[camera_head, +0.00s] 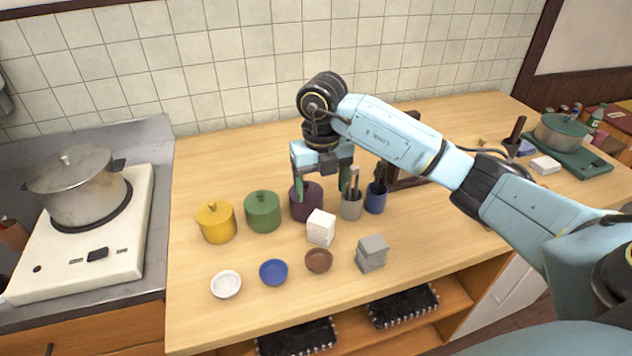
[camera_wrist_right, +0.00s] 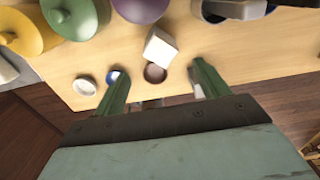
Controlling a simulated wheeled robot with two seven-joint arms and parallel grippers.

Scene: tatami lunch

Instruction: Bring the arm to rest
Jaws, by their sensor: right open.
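My right gripper (camera_head: 322,182) is open, with its fingers pointing down near the purple pot (camera_head: 306,204). Nothing shows between its fingers. One finger overlaps the pot in the head view, and I cannot tell whether they touch. In the right wrist view the two green fingers (camera_wrist_right: 160,72) are spread apart, with the white block (camera_wrist_right: 160,46) and the brown dish (camera_wrist_right: 155,73) seen beyond them. The purple pot (camera_wrist_right: 140,8) is at the top edge of that view. My right arm reaches in from the right across the counter. My left gripper is not in view.
A yellow pot (camera_head: 216,224) and a green pot (camera_head: 262,212) stand left of the purple one. Grey (camera_head: 351,208) and blue (camera_head: 376,202) utensil cups stand to its right. Small dishes and a grey stack (camera_head: 371,255) lie in front. A stove with a steel pot (camera_head: 78,190) is left.

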